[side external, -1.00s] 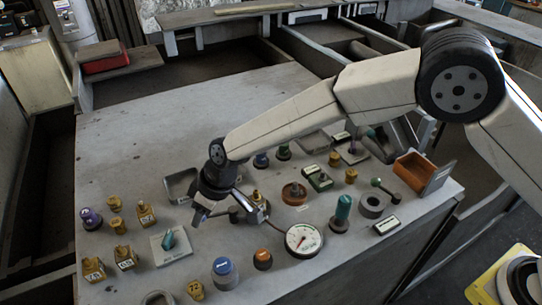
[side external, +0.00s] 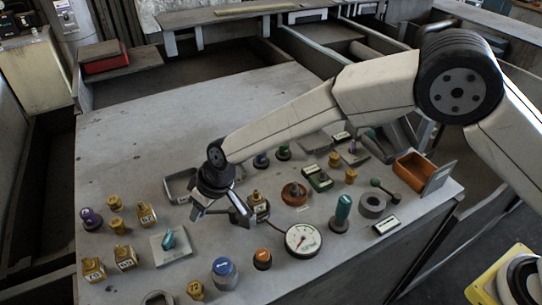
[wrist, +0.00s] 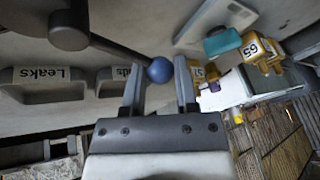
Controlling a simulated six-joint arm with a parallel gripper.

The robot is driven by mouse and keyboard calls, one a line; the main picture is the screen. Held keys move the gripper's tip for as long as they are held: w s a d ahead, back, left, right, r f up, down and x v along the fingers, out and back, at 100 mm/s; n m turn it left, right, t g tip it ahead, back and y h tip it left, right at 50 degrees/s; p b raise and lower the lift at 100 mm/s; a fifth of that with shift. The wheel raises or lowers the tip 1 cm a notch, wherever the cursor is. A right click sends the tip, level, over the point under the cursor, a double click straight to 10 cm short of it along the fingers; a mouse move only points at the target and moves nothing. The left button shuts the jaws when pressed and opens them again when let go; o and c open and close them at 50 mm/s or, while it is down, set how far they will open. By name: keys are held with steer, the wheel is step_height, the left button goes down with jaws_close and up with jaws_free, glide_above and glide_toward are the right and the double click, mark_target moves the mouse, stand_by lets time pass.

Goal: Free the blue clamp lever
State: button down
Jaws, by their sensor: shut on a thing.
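The blue clamp lever shows in the wrist view as a dark rod with a blue ball knob (wrist: 159,70) at its end. The rod runs up left to a dark round hub (wrist: 69,30). My gripper (wrist: 159,75) has its two fingers on either side of the knob and is shut on it. In the side external view my gripper (side external: 218,212) points down low over the grey bench, left of a round dial gauge (side external: 303,240). The knob is hard to make out there, mostly hidden by my gripper.
A tray marked "Leaks" (wrist: 42,86) lies left in the wrist view. A yellow block marked 65 (wrist: 262,52) is at right. On the bench, a blue-topped cylinder (side external: 224,272) and a teal lever on a plate (side external: 169,240) stand near my gripper.

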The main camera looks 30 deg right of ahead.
steer(key=shift+w+d+m+t+h, duration=0.25)
steer(key=shift+w+m, duration=0.2)
steer(key=shift+m, duration=0.4)
steer(key=shift+w+d+m+t+h, duration=0.2)
steer(key=shift+w+m, duration=0.25)
steer(key=shift+m, duration=0.4)
steer(key=shift+w+d+m+t+h, duration=0.3)
steer(key=shift+w+m+h, duration=0.1)
steer(key=shift+m, duration=0.45)
steer(key=shift+w+d+m+t+h, duration=0.15)
steer(key=shift+w+d+m+h, duration=0.15)
steer(key=shift+m, duration=0.55)
steer(key=d+m, duration=0.1)
steer(key=w+m+h, duration=0.1)
steer(key=m, duration=0.1)
steer(key=shift+w+d+m+t+h, duration=0.1)
steer(key=shift+d+m+t+h, duration=0.15)
steer(key=shift+d+m+t, duration=0.1)
steer(key=shift+w+d+m+h, duration=0.15)
steer(key=shift+d+m+h, duration=0.3)
steer(key=shift+m, duration=0.4)
steer(key=shift+w+d+m+h, duration=0.1)
steer(key=shift+d+m+h, duration=0.15)
steer(key=shift+d+m, duration=0.4)
steer(key=shift+m, duration=0.25)
steer(key=shift+c, duration=1.9)
jaws_free()
steer(key=shift+a, duration=0.1)
steer(key=shift+r, duration=0.1)
